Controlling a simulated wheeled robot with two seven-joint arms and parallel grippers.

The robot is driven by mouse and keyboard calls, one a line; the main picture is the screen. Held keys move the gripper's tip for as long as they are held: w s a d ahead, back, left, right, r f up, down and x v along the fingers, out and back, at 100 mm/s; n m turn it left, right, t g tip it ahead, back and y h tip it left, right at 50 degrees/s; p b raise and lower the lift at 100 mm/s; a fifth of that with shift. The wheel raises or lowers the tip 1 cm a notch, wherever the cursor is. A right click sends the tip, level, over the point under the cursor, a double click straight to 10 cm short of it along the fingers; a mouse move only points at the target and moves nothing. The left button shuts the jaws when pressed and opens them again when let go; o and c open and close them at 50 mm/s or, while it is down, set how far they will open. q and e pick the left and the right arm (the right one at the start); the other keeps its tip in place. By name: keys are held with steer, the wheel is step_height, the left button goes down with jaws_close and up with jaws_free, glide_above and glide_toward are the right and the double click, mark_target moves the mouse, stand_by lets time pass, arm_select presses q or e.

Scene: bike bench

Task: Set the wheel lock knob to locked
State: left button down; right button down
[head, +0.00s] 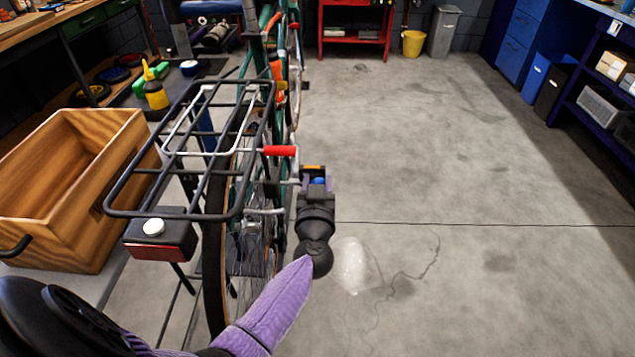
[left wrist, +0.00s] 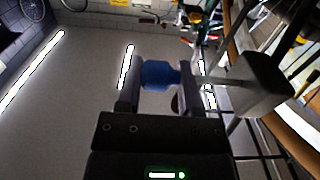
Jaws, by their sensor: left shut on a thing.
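The wheel lock knob is blue and sits between the two fingers of my left gripper (head: 316,180). It shows clearest in the left wrist view as a blue knob (left wrist: 157,75), with a finger on each side. In the head view only a small blue patch of it shows, beside the bicycle's rear wheel (head: 214,270). My left gripper is shut on the knob. I cannot read any locked or unlocked mark, so the knob's setting cannot be told. My right gripper is not in view.
A black rear rack (head: 222,214) and a red-gripped lever (head: 280,150) are close to my left gripper. A red rear lamp (head: 160,236) hangs at the rack's back. A wooden crate (head: 60,241) stands left. The floor (head: 450,160) to the right is clear.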

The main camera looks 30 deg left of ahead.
arm_select(q)
steer(key=shift+d, duration=0.15)
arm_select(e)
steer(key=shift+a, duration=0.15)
arm_select(q)
steer(key=shift+a+r, duration=0.15)
steer(key=shift+a, duration=0.05)
steer(key=shift+s+a+p, duration=0.3)
steer(key=shift+a+p, duration=0.15)
steer(key=shift+a, duration=0.05)
steer(key=shift+s+a+p, duration=0.3)
steer(key=shift+a+p, duration=0.1)
steer(key=shift+a, duration=0.1)
steer(key=shift+c, duration=1.8)
jaws_free()
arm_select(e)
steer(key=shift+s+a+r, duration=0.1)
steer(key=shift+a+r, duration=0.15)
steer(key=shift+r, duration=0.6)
